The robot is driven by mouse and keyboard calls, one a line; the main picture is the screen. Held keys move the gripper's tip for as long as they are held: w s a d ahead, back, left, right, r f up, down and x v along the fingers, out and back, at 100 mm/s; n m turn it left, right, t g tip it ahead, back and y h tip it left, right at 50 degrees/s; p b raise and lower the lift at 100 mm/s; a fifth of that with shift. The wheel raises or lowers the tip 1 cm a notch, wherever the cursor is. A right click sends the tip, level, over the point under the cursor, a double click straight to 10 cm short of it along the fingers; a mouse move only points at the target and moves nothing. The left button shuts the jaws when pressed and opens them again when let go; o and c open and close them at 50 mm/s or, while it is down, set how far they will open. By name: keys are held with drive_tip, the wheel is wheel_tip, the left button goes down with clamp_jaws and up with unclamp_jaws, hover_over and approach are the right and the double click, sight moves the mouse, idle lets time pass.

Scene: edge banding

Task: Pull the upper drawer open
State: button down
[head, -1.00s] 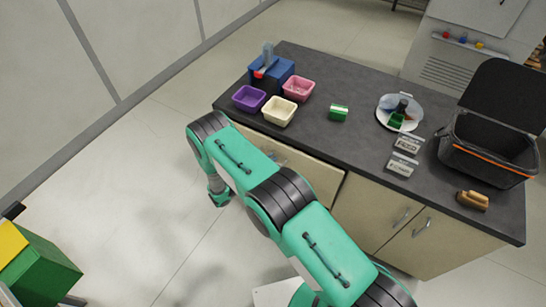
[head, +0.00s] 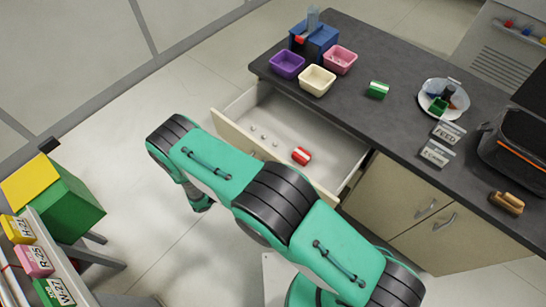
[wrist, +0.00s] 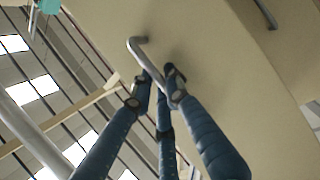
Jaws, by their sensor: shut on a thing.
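The upper drawer (head: 325,150) stands well open from the counter, its inside showing in the head view. A red and white roll-like thing (head: 301,156) and several small pale pieces (head: 263,134) lie in it. In the wrist view the drawer's pale front (wrist: 220,60) fills the right side. Its bent metal handle (wrist: 138,47) runs between the dark blue fingers of my gripper (wrist: 162,84), which are shut on it. In the head view my arm covers part of the drawer front and hides the handle and fingertips.
The dark counter (head: 400,120) bears purple (head: 287,65), cream (head: 317,81) and pink (head: 341,60) bins, a plate (head: 440,92) and a black bag (head: 515,145). A green box with a yellow top (head: 65,205) stands left. Floor in front of the drawer is clear.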

drive_tip(key=s+a, duration=0.4)
drive_tip(key=shift+a, duration=0.15)
drive_tip(key=c, duration=1.7)
unclamp_jaws()
drive_tip(key=shift+a, duration=0.1)
drive_tip(key=v, duration=1.1)
drive_tip(key=shift+s+a+f, duration=0.1)
drive_tip(key=shift+s+a, duration=0.1)
drive_tip(key=shift+a, duration=0.15)
